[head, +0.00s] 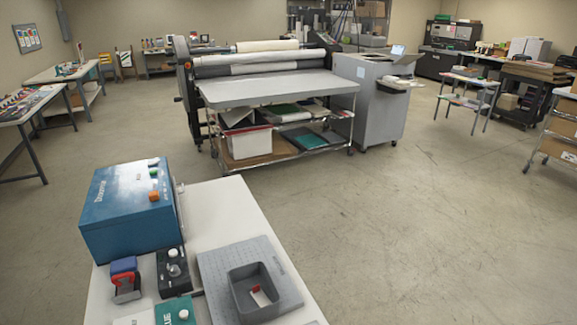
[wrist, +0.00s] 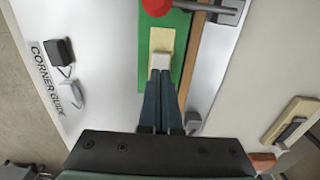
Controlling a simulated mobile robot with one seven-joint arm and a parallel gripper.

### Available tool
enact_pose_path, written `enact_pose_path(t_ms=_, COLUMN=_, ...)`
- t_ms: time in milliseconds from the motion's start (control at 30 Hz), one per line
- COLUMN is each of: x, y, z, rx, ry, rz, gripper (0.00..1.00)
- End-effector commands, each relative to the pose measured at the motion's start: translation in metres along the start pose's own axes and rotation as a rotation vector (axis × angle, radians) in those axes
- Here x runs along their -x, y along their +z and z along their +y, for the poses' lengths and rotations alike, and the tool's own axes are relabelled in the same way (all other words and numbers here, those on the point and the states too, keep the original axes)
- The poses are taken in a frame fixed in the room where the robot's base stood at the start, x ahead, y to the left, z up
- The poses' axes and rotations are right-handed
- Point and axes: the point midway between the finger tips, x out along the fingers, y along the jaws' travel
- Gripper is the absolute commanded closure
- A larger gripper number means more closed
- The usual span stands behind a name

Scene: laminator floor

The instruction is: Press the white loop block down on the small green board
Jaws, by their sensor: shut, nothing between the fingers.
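In the wrist view a small green board (wrist: 149,78) lies on a white surface, with a pale yellow strip (wrist: 167,37) on it. A small whitish block (wrist: 161,60) sits over the strip's near end. My gripper (wrist: 161,73) is shut and empty, its dark blue fingers together and their tips right at the block's near edge. I cannot tell whether they touch it. A white block with a thin loop (wrist: 70,96) lies apart, left of the board, beside a similar black block (wrist: 59,51). I cannot tell which white block is the loop block. My gripper is not in the head view.
A red knob (wrist: 156,6) overhangs the board's far end, with a metal bar beside it. A brown strip (wrist: 193,52) runs along the board's right. The head view shows a blue box (head: 125,220) and a grey tray (head: 240,301) on a near table.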

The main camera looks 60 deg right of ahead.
Motion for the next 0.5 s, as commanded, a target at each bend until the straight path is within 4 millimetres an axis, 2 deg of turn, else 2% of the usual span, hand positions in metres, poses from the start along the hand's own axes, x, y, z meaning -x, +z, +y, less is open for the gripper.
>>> enact_pose_path(t_ms=500, x=-0.0068, y=-0.0002, z=0.0000, rx=0.000, ry=0.000, rz=0.001, gripper=1.00)
